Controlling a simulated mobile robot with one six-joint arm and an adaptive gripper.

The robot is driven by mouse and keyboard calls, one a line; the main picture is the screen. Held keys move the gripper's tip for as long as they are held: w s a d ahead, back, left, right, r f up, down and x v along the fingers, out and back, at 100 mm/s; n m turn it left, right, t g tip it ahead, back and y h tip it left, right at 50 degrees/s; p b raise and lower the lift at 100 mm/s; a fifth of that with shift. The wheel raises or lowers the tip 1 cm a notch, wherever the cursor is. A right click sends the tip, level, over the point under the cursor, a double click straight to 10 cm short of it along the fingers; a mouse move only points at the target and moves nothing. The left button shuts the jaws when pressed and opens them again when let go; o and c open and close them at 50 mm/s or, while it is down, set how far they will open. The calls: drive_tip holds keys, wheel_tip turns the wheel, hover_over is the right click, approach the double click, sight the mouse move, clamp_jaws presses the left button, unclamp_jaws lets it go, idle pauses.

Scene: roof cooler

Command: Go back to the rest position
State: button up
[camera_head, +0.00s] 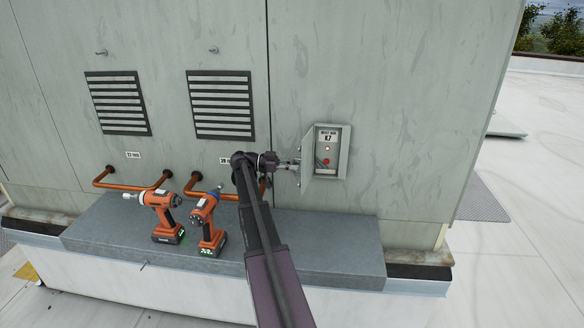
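My gripper (290,165) is at the end of my arm, in front of the cooler's grey wall. It points right, toward the small grey box (345,152) on the wall. The box's door (308,158) stands open to the left, and the fingertips are close to its outer side. I cannot tell whether they touch it. The fingers are too small to tell if they are open or shut. Inside the box are a red button (326,161) and a small label. My arm hides part of the wall and ledge.
Two orange drills, one on the left (160,214) and one on the right (207,222), stand on the grey ledge (330,255). Copper pipes (130,184) stick out behind them. Two louvred vents (220,105) are above. The roof at right (540,190) is clear.

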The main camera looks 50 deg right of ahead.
drive_tip(key=shift+w, duration=0.1)
idle(0.3)
drive_tip(key=w+a+f+n+t+y, duration=0.15)
drive_tip(key=a+f+n+t, duration=0.5)
drive_tip(key=a, duration=0.65)
drive_tip(key=w+a+f+n+t+y, duration=0.15)
drive_tip(key=a+f+n+t, duration=0.25)
drive_tip(key=a+f+n, duration=0.5)
drive_tip(key=s+a+f+n+t+y, duration=0.1)
drive_tip(key=a+n, duration=0.6)
drive_tip(key=a, duration=0.9)
drive_tip(key=s+a+f+n+t+y, duration=0.2)
drive_tip(key=a+n+y, duration=0.3)
drive_tip(key=a, duration=1.2)
drive_tip(key=shift+s+n+t+y, duration=0.4)
drive_tip(key=shift+s+n+t, duration=0.35)
drive_tip(key=shift+s+n, duration=0.15)
drive_tip(key=shift+d, duration=0.1)
